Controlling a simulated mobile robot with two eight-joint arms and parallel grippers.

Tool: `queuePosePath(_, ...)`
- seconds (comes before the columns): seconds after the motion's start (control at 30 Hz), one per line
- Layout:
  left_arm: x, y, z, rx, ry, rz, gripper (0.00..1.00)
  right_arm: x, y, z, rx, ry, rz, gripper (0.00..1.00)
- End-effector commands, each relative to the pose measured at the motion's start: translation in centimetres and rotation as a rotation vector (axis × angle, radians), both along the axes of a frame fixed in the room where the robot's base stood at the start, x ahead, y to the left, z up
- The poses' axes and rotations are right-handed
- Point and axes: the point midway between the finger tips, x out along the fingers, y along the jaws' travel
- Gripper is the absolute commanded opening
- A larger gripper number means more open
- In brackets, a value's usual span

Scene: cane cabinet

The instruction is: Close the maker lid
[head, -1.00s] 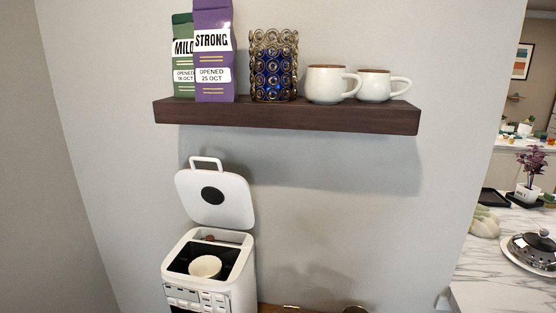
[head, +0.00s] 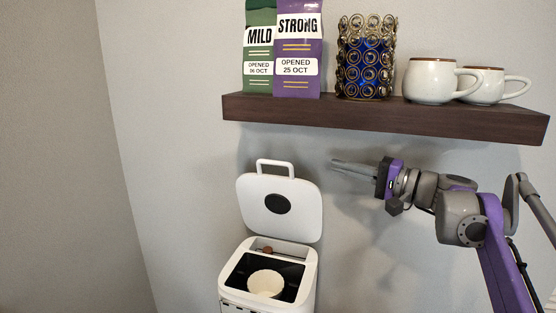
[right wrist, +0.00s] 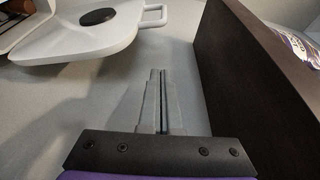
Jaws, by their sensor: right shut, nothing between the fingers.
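The white coffee maker (head: 310,285) stands at the lower middle of the head view. Its lid (head: 281,207) is up, tilted back toward the wall, with a dark disc on its inner face and a handle (head: 275,165) on its top edge. A pale cup-shaped filter (head: 265,283) sits in the open dark well. My right gripper (head: 334,163) is shut and empty, to the right of the lid and below the shelf, apart from both. In the right wrist view the shut fingers (right wrist: 158,100) point between the lid (right wrist: 85,32) and the shelf. My left gripper is not in view.
A dark wooden shelf (head: 385,117) runs just above my right gripper. It bears a green MILD bag (head: 259,50), a purple STRONG bag (head: 298,55), a blue ornate holder (head: 366,60) and two white mugs (head: 428,82). Bare wall lies left of the maker.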

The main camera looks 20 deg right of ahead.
Motion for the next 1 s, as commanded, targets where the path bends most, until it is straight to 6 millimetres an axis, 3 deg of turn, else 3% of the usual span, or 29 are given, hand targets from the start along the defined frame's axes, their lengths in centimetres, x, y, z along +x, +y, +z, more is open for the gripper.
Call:
queuePosePath(0.27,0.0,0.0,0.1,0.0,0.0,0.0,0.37,1.0,0.6,0.2,0.004,-0.003,0.0,0.0)
queuePosePath(0.7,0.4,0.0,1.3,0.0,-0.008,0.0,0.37,8.2,6.1,0.5,0.004,-0.003,0.002,0.0)
queuePosePath(1.0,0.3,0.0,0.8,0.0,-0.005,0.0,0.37,5.2,7.9,0.0,0.003,-0.003,-0.002,0.0)
